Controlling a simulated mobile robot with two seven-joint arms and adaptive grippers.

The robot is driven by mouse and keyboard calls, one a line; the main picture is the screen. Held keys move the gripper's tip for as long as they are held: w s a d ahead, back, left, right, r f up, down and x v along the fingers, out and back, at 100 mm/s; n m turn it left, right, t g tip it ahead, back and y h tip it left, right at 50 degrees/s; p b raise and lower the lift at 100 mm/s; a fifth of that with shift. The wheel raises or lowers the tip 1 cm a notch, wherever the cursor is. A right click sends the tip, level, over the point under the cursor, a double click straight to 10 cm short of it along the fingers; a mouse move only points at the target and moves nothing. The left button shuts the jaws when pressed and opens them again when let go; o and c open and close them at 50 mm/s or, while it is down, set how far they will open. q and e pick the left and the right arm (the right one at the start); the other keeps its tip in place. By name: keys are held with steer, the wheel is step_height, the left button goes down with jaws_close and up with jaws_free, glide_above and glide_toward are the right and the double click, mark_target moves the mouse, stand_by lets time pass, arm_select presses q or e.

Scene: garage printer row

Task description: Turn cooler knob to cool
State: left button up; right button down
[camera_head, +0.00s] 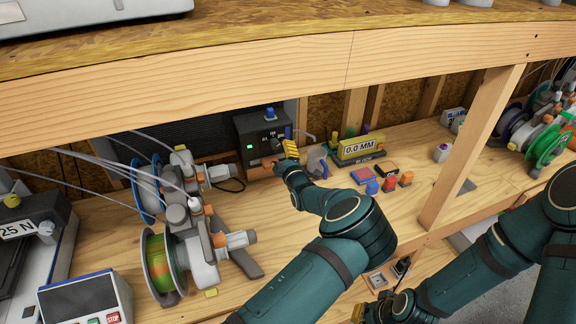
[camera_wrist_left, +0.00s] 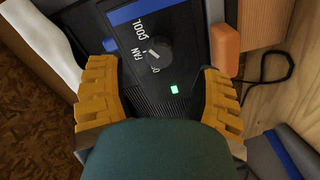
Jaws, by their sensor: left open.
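The cooler is a dark box (camera_head: 262,133) on the shelf under the wooden beam, with a blue knob-like part on top and a green light on its front. In the left wrist view its panel (camera_wrist_left: 190,45) carries the words FAN and COOL around a round dark knob (camera_wrist_left: 158,53). A pale pointer mark shows on the knob; I cannot tell exactly which word it points at. My left gripper (camera_head: 285,155) is open in front of the cooler. In the wrist view its yellow fingers (camera_wrist_left: 156,75) are spread either side of the knob, apart from it. My right gripper (camera_head: 385,305) is low, partly hidden.
Filament spools (camera_head: 163,265) stand left of the cooler. A yellow display block (camera_head: 361,148) reading 0.0 MM and small coloured blocks (camera_head: 372,187) lie to its right. A wooden post (camera_head: 470,150) and the beam (camera_head: 250,82) bound the shelf.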

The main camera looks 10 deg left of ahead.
arm_select(q)
steer(key=v, duration=0.6)
steer(key=shift+s+d, duration=0.2)
steer(key=shift+s, duration=0.1)
